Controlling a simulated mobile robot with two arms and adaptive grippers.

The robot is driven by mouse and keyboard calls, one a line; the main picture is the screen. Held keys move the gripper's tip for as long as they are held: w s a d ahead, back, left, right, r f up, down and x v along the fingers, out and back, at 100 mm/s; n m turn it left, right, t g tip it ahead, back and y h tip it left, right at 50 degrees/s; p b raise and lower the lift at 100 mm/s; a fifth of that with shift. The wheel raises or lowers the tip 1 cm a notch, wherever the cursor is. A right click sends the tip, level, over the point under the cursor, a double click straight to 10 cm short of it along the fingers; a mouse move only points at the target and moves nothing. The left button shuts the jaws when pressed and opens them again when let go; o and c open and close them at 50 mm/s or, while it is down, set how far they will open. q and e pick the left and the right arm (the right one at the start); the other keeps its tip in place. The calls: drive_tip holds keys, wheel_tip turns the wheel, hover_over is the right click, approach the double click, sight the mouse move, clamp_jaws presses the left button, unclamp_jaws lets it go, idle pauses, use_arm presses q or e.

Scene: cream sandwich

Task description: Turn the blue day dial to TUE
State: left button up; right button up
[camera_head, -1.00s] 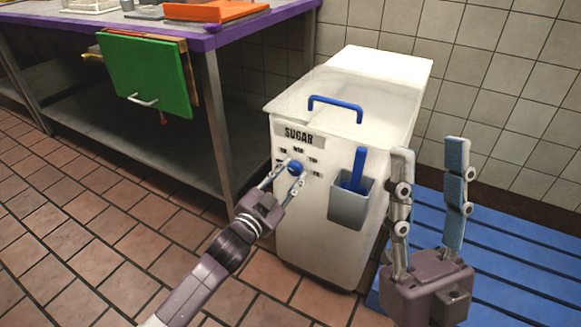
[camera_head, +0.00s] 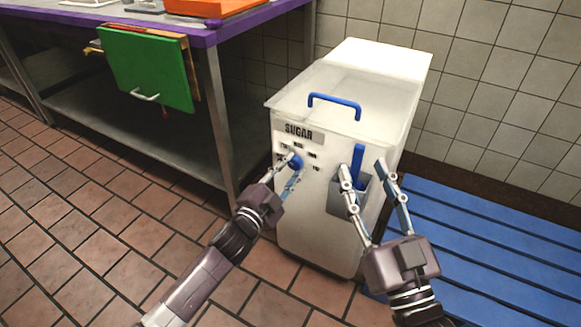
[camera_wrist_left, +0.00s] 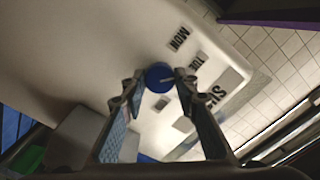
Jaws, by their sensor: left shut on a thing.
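The blue day dial (camera_head: 296,161) is a small round knob on the front of the white sugar bin (camera_head: 310,215), among small day labels. It also shows in the left wrist view (camera_wrist_left: 158,77), with a pale pointer line toward its right side; MON (camera_wrist_left: 179,38) and TUE (camera_wrist_left: 196,62) labels are above and right of it. I cannot tell exactly which label the line meets. My left gripper (camera_head: 290,166) is shut on the dial, one finger on each side. My right gripper (camera_head: 362,167) is open and empty in front of the scoop holder.
A grey holder (camera_head: 336,198) with a blue scoop (camera_head: 358,163) hangs right of the dial, close to my right fingers. The bin's lid has a blue handle (camera_head: 335,104). A purple-edged steel table (camera_head: 225,35) stands left; a blue slatted pallet (camera_head: 480,250) lies right.

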idle(0.3)
use_arm(q)
drive_tip(key=o, duration=1.1)
drive_tip(key=shift+o, duration=0.2)
drive_tip(key=v, duration=1.2)
